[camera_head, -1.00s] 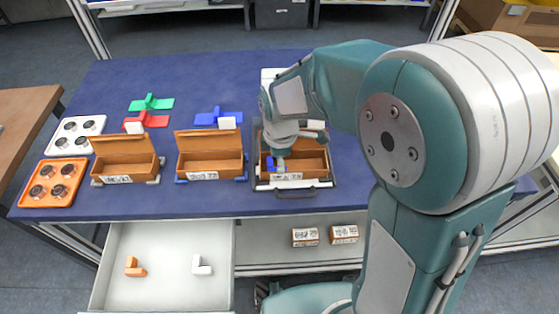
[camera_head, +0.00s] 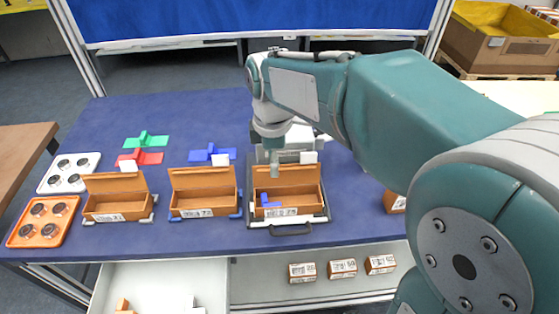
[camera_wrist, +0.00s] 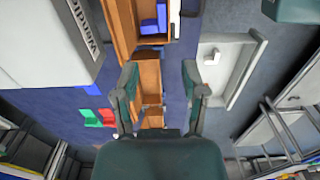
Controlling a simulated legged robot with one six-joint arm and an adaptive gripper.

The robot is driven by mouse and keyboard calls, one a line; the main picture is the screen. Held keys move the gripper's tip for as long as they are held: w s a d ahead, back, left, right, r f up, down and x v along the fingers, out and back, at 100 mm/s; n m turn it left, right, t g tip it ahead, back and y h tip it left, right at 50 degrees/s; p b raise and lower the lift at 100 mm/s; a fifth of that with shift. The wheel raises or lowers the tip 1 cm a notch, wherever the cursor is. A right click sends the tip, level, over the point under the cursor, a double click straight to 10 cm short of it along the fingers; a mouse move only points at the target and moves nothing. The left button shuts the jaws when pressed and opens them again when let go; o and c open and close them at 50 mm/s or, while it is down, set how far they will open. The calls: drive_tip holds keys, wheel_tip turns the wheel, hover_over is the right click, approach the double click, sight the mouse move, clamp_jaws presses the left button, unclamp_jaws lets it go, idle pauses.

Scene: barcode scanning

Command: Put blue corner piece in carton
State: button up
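The blue corner piece (camera_head: 268,201) lies inside the rightmost of three open brown cartons (camera_head: 289,203) on the blue table. It also shows in the wrist view, at the top, as a blue piece (camera_wrist: 153,20) in a carton (camera_wrist: 122,28). My gripper (camera_head: 274,167) is above the back part of that carton in the head view, apart from the piece. In the wrist view my gripper (camera_wrist: 162,92) has its two fingers spread wide with nothing between them. The fingertips are hard to make out in the head view.
Two more open cartons (camera_head: 118,207) (camera_head: 205,204) stand to the left. Green (camera_head: 146,139), red (camera_head: 140,157) and blue (camera_head: 212,154) pieces lie behind them. White (camera_head: 70,172) and orange (camera_head: 43,222) trays are at the left. An open drawer (camera_head: 150,277) is below; small boxes (camera_head: 343,268) lie on the shelf.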

drive_tip(key=s+d+r+m+t, duration=0.3)
drive_tip(key=s+d+m+t, duration=0.2)
drive_tip(key=s+d+m, duration=0.7)
drive_tip(key=s+m, duration=0.3)
drive_tip(key=m, duration=0.3)
drive_tip(key=shift+d+t, duration=0.3)
drive_tip(key=shift+d, duration=0.1)
drive_tip(key=shift+w, duration=0.1)
idle(0.4)
